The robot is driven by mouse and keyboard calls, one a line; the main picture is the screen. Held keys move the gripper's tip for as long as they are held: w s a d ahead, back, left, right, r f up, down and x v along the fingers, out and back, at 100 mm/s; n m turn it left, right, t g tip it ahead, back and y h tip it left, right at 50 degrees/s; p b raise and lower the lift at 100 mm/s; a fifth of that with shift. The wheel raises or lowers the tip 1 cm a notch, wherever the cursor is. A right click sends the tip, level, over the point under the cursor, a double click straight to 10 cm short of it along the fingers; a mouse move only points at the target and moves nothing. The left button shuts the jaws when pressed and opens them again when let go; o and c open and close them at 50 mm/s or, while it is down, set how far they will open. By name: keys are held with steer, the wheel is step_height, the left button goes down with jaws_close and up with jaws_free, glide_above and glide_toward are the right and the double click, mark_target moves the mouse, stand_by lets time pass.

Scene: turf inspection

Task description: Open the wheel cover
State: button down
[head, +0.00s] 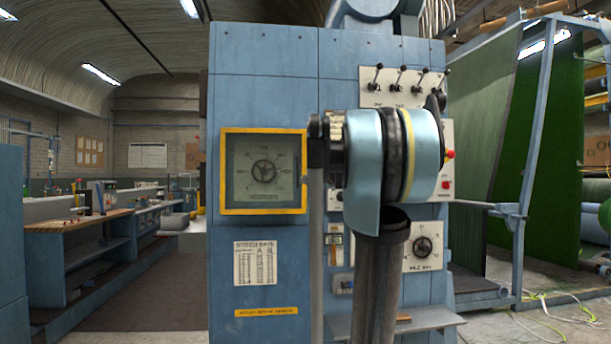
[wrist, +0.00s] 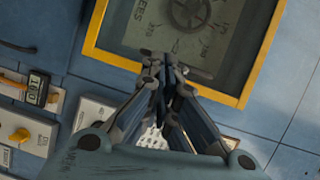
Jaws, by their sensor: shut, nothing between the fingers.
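The wheel cover (head: 240,187) is a clear pane in a square yellow frame on the front of the blue machine. It looks shut. A dark hand wheel (head: 263,171) shows behind the pane. My gripper is hidden behind my arm in the head view.
The blue machine (head: 270,55) carries levers (head: 398,80) at upper right and a dial panel (head: 425,247) at lower right. A printed sheet (head: 256,262) is below the cover. A small shelf (head: 425,318) juts out low at right. The floor (head: 140,295) at left is open.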

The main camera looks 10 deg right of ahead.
mark_target(301, 170)
steer(key=w+d+r+m+t, duration=0.1)
steer(key=w+d+r+m, duration=0.1)
steer(key=w+d+r, duration=0.15)
steer(key=shift+h, duration=0.6)
steer(key=shift+x, duration=4.9)
steer(key=shift+a+r, duration=0.1)
steer(key=shift+r, duration=0.15)
